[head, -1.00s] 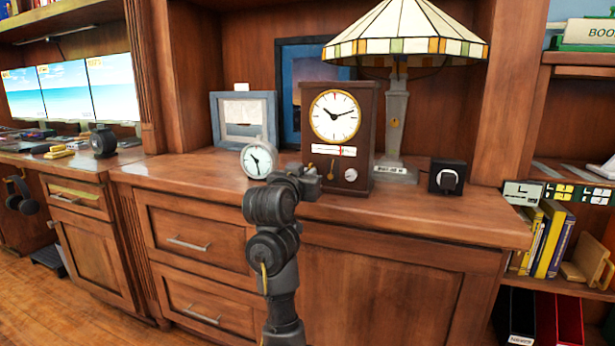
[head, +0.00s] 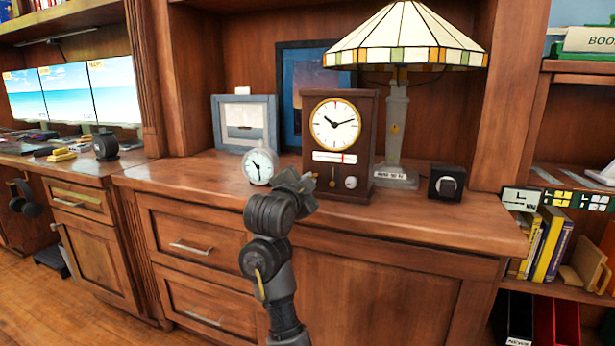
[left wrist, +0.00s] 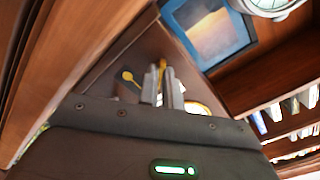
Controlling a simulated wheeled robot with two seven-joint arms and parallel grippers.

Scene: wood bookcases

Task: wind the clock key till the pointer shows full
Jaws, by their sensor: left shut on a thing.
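The dark wooden clock (head: 366,130) stands upright on the cabinet top. Its dial (head: 335,124) is white with a brass rim. Below it is a white gauge strip (head: 325,156) with a red pointer (head: 344,158) right of its middle. A brass pendulum (head: 332,177) and a pale round knob (head: 351,182) show low on the front. My left gripper (head: 308,182) is at the clock's lower left and hides that corner. In the left wrist view, the fingers (left wrist: 167,88) are shut on the brass key (left wrist: 162,66), seen partly between them. My right gripper is out of view.
A round alarm clock (head: 260,166) stands just left of my gripper. A blue frame (head: 245,124) is behind it. The stained-glass lamp (head: 397,120) and a black box (head: 446,182) stand to the right. The cabinet top's front edge (head: 420,220) is clear.

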